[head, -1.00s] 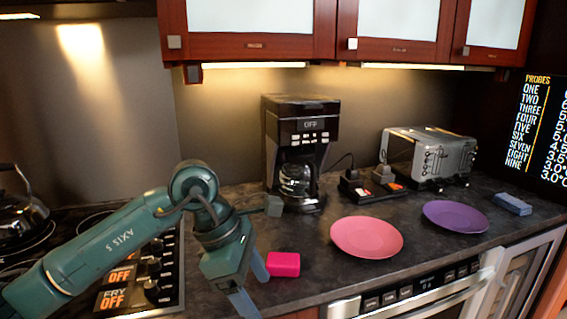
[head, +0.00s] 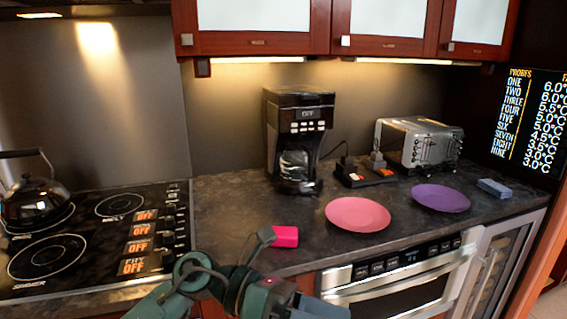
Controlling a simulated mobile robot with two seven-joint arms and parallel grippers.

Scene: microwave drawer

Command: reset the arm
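My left arm comes in at the bottom of the head view, low and in front of the counter. Its gripper (head: 318,308) is at the bottom edge, with the fingers mostly cut off, so I cannot tell whether it is open or shut. A bright pink block (head: 285,237) lies on the dark counter (head: 225,215) just beyond the arm, apart from the gripper fingers. The microwave drawer front (head: 400,270) with its silver handle is below the counter, to the right of the arm. My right gripper is not in view.
A pink plate (head: 357,214) and a purple plate (head: 441,198) lie on the counter. A cooktop (head: 95,235) with a kettle (head: 35,197) is at left.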

